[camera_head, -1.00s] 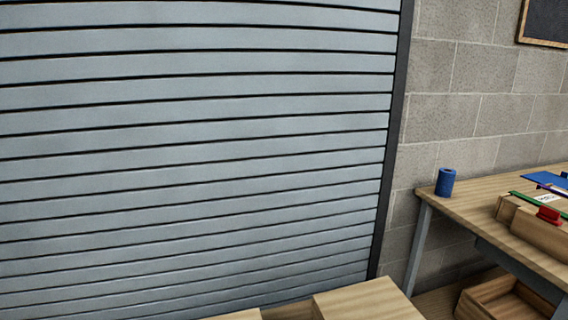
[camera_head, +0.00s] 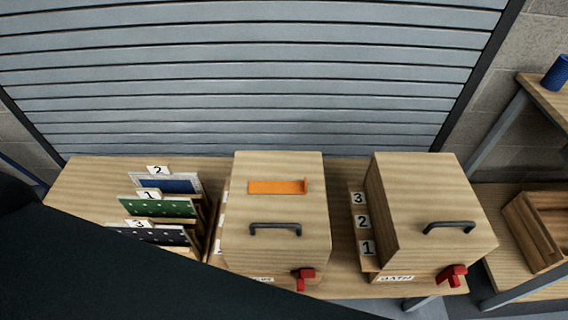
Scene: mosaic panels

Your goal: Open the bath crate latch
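The bath crate (camera_head: 410,205) is a pale wooden box on the right part of the bench, with a dark handle (camera_head: 449,226) on its lid. A white label (camera_head: 397,278) that appears to read BATH is on its front lower edge. Its red latch (camera_head: 453,275) sits at the front, right of the label. The latch's exact position is too small to tell. Neither gripper is in view. A large dark shape, likely my own arm, covers the lower left.
A second wooden crate (camera_head: 275,205) with its own red latch (camera_head: 304,278) and an orange bracket (camera_head: 278,187) stands left of the bath crate. Numbered panels (camera_head: 160,207) stand in a rack at left. A side table (camera_head: 545,100) and open wooden box (camera_head: 535,225) are at right.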

